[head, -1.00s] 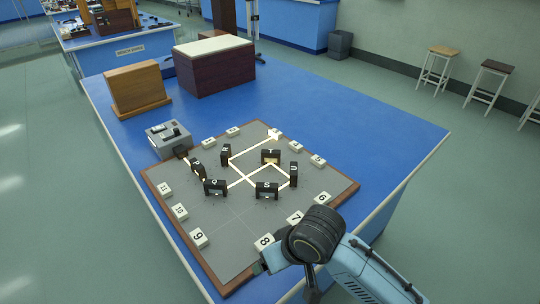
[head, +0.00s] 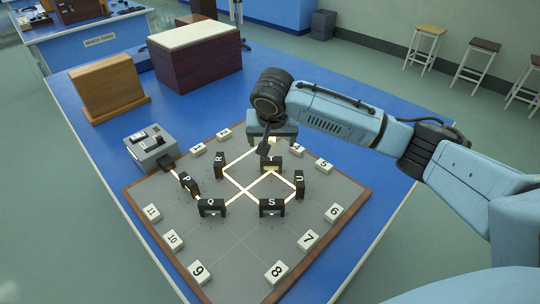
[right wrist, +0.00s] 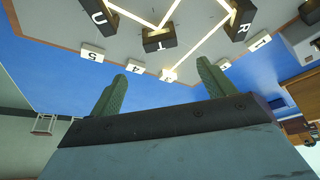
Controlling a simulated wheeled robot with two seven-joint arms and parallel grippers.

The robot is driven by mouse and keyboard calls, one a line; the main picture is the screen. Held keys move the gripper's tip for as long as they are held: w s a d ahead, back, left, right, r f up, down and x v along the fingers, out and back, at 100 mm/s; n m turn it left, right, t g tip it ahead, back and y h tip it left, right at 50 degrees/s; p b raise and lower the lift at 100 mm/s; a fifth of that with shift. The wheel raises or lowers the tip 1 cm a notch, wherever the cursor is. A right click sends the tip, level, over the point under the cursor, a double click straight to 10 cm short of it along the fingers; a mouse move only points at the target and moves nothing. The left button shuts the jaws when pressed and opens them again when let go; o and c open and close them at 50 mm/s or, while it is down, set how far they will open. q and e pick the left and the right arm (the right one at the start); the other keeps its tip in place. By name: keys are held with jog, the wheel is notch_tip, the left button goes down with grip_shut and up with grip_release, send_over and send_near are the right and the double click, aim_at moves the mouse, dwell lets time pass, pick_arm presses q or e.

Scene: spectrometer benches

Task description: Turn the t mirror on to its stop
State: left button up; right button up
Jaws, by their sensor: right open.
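The T mirror (head: 271,163) is a small dark block with a white letter, standing on the grey board (head: 240,246) toward its far side. It also shows at the top of the right wrist view (right wrist: 158,40). My right gripper (head: 272,143) is at the far side of the T mirror, above the board, pointing down. In the right wrist view its two green fingers (right wrist: 163,84) are spread with nothing between them, and the T mirror lies beyond the tips, apart from them. My left gripper is not in view.
Other dark blocks stand close by: R (head: 219,166), U (head: 299,184), S (head: 271,207), Q (head: 211,207) and P (head: 189,184). Bright beam lines run between them. Numbered white tiles, such as 5 (head: 323,166), line the board's edges. A grey box (head: 151,147) stands at left.

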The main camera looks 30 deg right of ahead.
aim_at(271, 158)
jog(key=b+x, duration=0.1)
jog(key=x, duration=1)
jog(key=shift+a+b, duration=0.1)
jog(key=shift+b, duration=0.3)
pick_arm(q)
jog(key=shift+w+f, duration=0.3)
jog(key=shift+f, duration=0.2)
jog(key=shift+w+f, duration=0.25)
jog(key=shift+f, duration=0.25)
pick_arm(e)
jog(key=c, duration=1)
jog(key=n+p, duration=0.1)
jog(key=p, duration=0.2)
jog(key=n+y+p, duration=0.1)
jog(key=p, duration=0.2)
jog(key=shift+r+n, duration=0.25)
jog(key=shift+n, duration=0.05)
jog(key=shift+n+p, duration=0.7)
jog(key=shift+p, duration=0.15)
jog(key=shift+d+f+n+y+p, duration=0.2)
jog(key=shift+n+y+p, duration=0.2)
jog(key=shift+n+y, duration=0.3)
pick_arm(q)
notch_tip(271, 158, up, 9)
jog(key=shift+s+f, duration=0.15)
pick_arm(e)
jog(key=shift+n+y, duration=0.5)
jog(key=shift+n, duration=1.2)
